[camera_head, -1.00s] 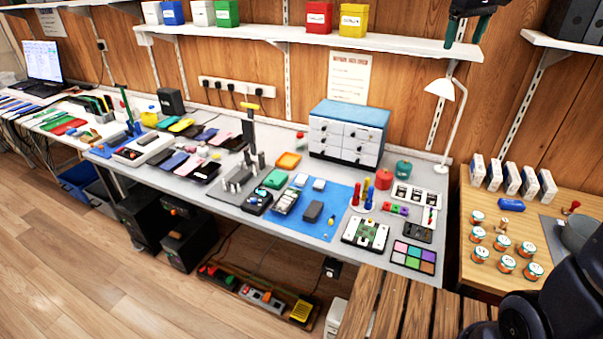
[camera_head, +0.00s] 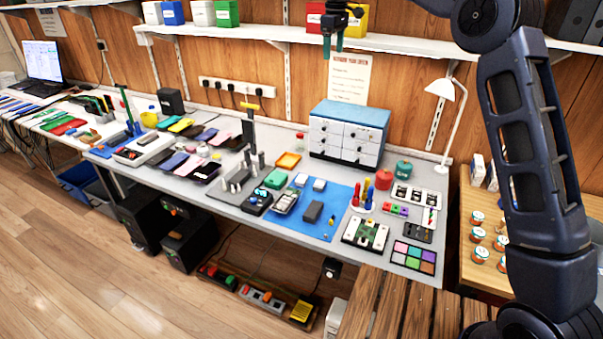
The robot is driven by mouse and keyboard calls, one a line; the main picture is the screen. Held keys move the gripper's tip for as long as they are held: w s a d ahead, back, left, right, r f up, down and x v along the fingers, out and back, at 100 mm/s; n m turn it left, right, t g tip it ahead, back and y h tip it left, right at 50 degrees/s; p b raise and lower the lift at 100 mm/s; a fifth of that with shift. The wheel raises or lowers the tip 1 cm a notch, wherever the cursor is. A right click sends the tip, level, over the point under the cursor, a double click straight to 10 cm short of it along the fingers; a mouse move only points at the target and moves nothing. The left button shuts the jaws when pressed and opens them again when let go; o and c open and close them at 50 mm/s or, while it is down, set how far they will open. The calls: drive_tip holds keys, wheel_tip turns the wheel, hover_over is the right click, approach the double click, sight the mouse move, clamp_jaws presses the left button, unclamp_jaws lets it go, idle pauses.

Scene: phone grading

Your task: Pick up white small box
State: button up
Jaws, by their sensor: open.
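Two small white boxes lie side by side on the blue mat (camera_head: 345,196) on the grey workbench, one on the left (camera_head: 301,180) and one on the right (camera_head: 319,184). Larger white boxes also stand on the upper shelf, one at the far left (camera_head: 152,13) and one beside the green box (camera_head: 202,13). My gripper (camera_head: 333,48) is open and empty, fingers pointing down, high above the bench in front of the shelf's red and yellow boxes. It is well apart from the small white boxes. I cannot tell which white box is meant.
A drawer unit with a blue top (camera_head: 349,115) stands at the back of the bench. A dark grey block (camera_head: 313,211), a green box (camera_head: 276,179) and an orange tray (camera_head: 288,161) are near the small white boxes. A white lamp (camera_head: 452,110) stands to the right.

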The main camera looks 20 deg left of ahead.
drive_tip(key=n, duration=0.2)
hover_over(301, 178)
drive_tip(key=d, duration=0.1)
wheel_tip(301, 178, down, 5)
drive_tip(key=shift+g, duration=0.3)
drive_tip(key=f, duration=4.9)
drive_tip(key=shift+s+a+f, duration=0.1)
drive_tip(key=shift+a+f, duration=0.15)
drive_tip(key=shift+a, duration=0.1)
drive_tip(key=c, duration=1.1)
drive_tip(key=shift+o, duration=0.2)
